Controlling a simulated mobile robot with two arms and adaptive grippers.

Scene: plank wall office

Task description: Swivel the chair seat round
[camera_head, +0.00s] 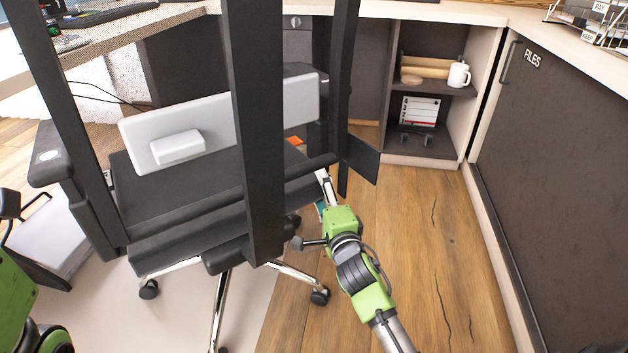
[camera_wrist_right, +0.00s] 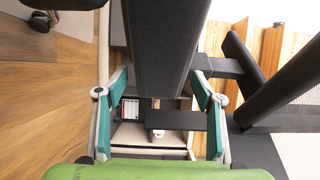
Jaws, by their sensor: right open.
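The office chair (camera_head: 190,205) stands at the left centre, with its back frame nearest me. Its dark seat sits on a chrome base with castors. Wide dark uprights (camera_head: 262,130) rise in front of the seat. My right gripper (camera_head: 324,185) is by the right side of the seat, low near the frame, partly hidden. In the right wrist view my right gripper (camera_wrist_right: 160,78) is open, with teal-padded fingers either side of a dark chair bar (camera_wrist_right: 163,40). I cannot tell whether the fingers touch it. My left gripper is not in view; only green arm parts show at the lower left.
The desk (camera_head: 130,40) is at the upper left. An open shelf (camera_head: 455,90) holds a white mug (camera_head: 459,76). The FILES cabinet (camera_head: 570,170) bounds the right. Wooden floor (camera_head: 440,250) is clear between.

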